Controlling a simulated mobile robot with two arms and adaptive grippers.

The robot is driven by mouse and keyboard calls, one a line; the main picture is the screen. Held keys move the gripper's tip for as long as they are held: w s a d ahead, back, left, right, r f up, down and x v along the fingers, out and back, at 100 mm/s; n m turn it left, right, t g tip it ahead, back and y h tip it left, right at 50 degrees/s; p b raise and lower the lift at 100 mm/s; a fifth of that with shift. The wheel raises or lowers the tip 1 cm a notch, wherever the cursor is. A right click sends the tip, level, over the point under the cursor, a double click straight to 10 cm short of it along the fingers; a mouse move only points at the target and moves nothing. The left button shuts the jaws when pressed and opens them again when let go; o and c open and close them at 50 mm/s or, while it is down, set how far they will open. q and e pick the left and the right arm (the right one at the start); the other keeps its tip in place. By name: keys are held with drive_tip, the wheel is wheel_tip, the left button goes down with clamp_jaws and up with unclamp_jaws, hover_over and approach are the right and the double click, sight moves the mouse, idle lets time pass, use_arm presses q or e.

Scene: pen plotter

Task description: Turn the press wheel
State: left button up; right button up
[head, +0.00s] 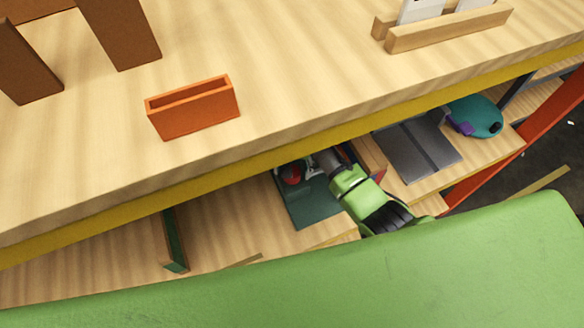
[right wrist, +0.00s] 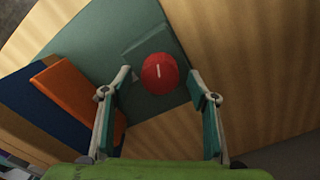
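The press wheel appears to be the round red knob with a short white mark (right wrist: 160,73), in the upper middle of the right wrist view. It sits against a grey-green panel (right wrist: 95,32). In the head view, the red knob (head: 291,175) shows partly, in the shelf under the bench top, above a dark green plate (head: 313,208). My right gripper (head: 308,170) reaches into this shelf. In the right wrist view its fingers (right wrist: 159,77) are open, one on each side of the knob, with visible gaps. Whether they overlap it in depth is unclear. My left gripper is not in view.
The bench top's yellow edge (head: 235,170) overhangs the shelf. An orange book-like block (right wrist: 72,98) stands left of the fingers. A grey flat case (head: 418,146) and a teal rounded object (head: 476,115) lie right of my arm. An orange box (head: 193,110) stands on the bench.

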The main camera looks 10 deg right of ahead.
drive_tip(key=shift+r, duration=0.2)
wheel_tip(320, 180, up, 12)
drive_tip(key=shift+f, duration=0.2)
idle(0.5)
idle(0.5)
